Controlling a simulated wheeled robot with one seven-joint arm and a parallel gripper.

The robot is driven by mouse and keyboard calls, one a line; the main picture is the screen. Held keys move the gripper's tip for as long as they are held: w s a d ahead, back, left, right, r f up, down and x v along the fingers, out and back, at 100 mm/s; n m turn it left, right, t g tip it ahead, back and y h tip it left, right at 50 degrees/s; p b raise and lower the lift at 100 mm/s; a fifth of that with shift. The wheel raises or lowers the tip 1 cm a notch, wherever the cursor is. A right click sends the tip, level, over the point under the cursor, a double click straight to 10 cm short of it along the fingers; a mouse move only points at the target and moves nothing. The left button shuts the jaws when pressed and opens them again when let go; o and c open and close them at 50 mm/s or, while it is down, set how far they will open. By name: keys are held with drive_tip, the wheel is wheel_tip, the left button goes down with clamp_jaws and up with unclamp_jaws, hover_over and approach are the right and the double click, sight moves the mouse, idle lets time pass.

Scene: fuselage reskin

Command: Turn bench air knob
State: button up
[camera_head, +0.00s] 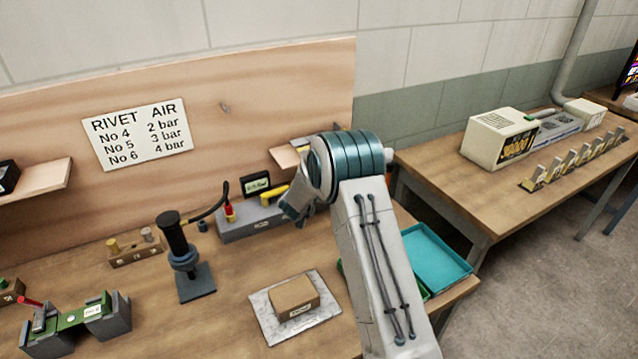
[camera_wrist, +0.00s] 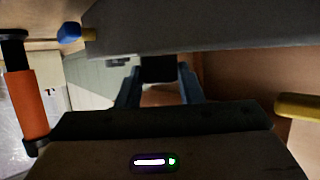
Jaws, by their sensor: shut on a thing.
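The bench air unit is a long grey box (camera_head: 250,222) at the back of the bench, with a small dark display (camera_head: 256,184) above it. My gripper (camera_head: 290,212) is at the right part of this box in the head view, which hides the knob there. In the wrist view, my two fingers (camera_wrist: 159,85) stand on either side of a dark knob (camera_wrist: 158,68) below the grey box (camera_wrist: 200,28) and are shut on it. How far the knob is turned cannot be told.
A yellow bar (camera_wrist: 298,107) and an orange cylinder (camera_wrist: 27,105) are beside my gripper. A black stand tool (camera_head: 180,250), a cardboard box (camera_head: 295,295) on a pale plate and a teal tray (camera_head: 435,258) occupy the bench. The sign (camera_head: 137,133) hangs behind.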

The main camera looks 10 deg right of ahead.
drive_tip(key=shift+r, duration=0.1)
drive_tip(key=o, duration=1)
drive_tip(key=b+v, duration=0.2)
drive_tip(key=v, duration=1.1)
drive_tip(key=shift+s+a+b, duration=0.2)
drive_tip(key=shift+s+b, duration=0.1)
drive_tip(key=shift+s, duration=0.05)
drive_tip(key=shift+c, duration=0.2)
